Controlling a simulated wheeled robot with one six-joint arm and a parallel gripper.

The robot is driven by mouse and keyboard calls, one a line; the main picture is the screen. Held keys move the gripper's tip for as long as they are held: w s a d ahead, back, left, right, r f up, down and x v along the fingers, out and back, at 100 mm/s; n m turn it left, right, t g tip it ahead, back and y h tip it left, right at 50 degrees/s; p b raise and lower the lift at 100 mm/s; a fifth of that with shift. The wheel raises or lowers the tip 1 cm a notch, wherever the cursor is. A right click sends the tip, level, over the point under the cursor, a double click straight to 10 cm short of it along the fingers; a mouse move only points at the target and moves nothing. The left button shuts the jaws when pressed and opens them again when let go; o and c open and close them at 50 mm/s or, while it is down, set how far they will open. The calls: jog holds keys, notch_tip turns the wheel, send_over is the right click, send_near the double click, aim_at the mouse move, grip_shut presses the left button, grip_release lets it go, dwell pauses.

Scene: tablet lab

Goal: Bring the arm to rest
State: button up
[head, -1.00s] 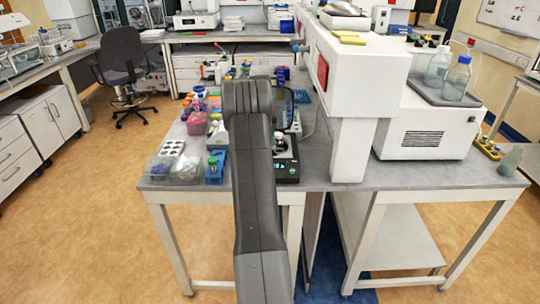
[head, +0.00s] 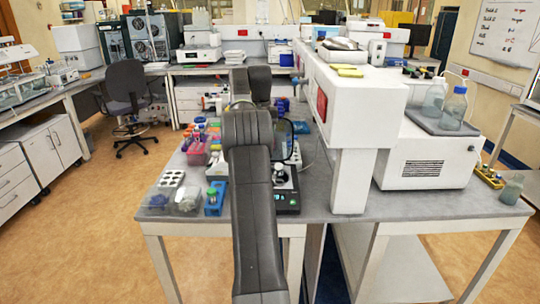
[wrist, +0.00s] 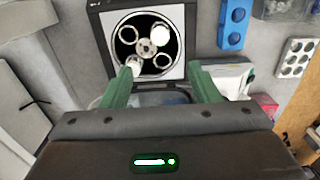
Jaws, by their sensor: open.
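My arm rises through the middle of the head view and covers part of the bench. My gripper is hidden behind it there. In the wrist view my gripper (wrist: 160,68) is open, with its two green fingers apart and nothing held between them. Beyond the fingertips is a dark square device (wrist: 98,35) with a round rotor (wrist: 146,48) and several round positions. A white-capped item (wrist: 160,33) sits in one position, and another pale item is by the left fingertip. I cannot tell whether that finger touches it.
A blue rack (head: 215,198), a white plate with round wells (head: 171,179) and clear bins (head: 187,201) stand on the bench left of my arm. A large white machine (head: 365,100) stands close on the right. Bottles (head: 453,108) stand on a tray further right. Open floor lies left.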

jog(key=shift+f, duration=0.1)
notch_tip(320, 180, down, 13)
jog(key=shift+p, duration=0.6)
jog(key=shift+f, duration=0.2)
jog(key=shift+f, duration=0.15)
notch_tip(320, 180, up, 14)
jog(key=b, duration=0.1)
notch_tip(320, 180, down, 14)
jog(key=shift+f+p, duration=0.1)
jog(key=shift+p, duration=0.35)
notch_tip(320, 180, up, 5)
jog(key=shift+r+p, duration=0.2)
jog(key=shift+p, duration=0.65)
